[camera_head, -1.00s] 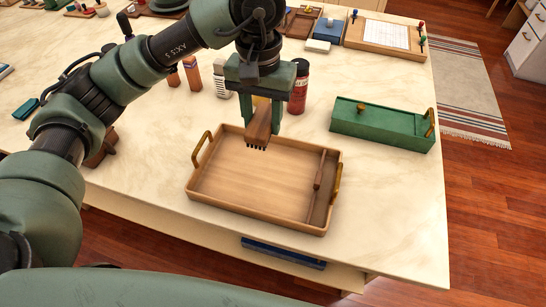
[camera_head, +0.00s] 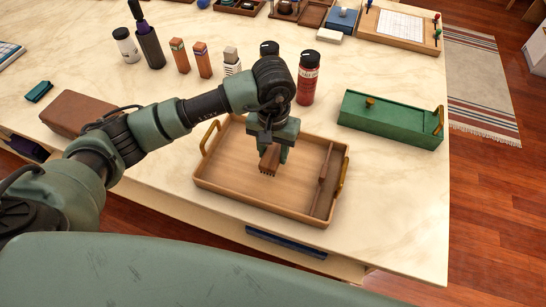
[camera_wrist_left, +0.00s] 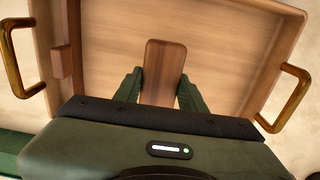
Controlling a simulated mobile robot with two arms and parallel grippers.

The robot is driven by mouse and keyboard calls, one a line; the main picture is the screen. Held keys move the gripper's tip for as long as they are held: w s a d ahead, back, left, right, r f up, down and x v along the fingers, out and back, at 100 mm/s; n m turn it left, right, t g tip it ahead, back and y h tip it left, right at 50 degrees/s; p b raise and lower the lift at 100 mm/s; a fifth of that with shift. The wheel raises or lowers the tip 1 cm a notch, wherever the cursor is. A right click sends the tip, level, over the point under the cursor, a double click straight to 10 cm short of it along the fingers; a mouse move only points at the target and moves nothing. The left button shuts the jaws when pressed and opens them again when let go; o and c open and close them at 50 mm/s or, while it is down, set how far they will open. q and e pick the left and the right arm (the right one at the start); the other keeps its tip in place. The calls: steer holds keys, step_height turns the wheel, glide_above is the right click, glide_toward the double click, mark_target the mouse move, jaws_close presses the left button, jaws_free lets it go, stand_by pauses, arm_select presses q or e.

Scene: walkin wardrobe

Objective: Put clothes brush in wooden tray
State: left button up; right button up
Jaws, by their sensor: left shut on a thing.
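The clothes brush (camera_head: 269,159) has a brown wooden back and dark bristles. My left gripper (camera_head: 272,150) is shut on it and holds it over the wooden tray (camera_head: 222,180), bristle end low. In the left wrist view the brush's wooden back (camera_wrist_left: 163,72) lies between the two green fingers, with the tray floor behind it. Whether the bristles touch the tray floor I cannot tell. The tray has brass handles and a divider at its right side, with a narrow compartment beyond it. The brush is above the large main compartment. My right gripper is not in view.
A green box (camera_head: 390,120) stands right of the tray. A red-labelled bottle (camera_head: 307,78) and several other bottles and blocks stand behind it. A brown block (camera_head: 78,112) lies at left, near my arm. The counter's right front is clear.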

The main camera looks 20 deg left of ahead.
mark_target(273, 161)
arm_select(q)
step_height(273, 161, down, 4)
steer(key=shift+r, duration=0.25)
steer(key=shift+f, duration=0.25)
steer(key=o, duration=1.3)
steer(key=shift+r, duration=0.1)
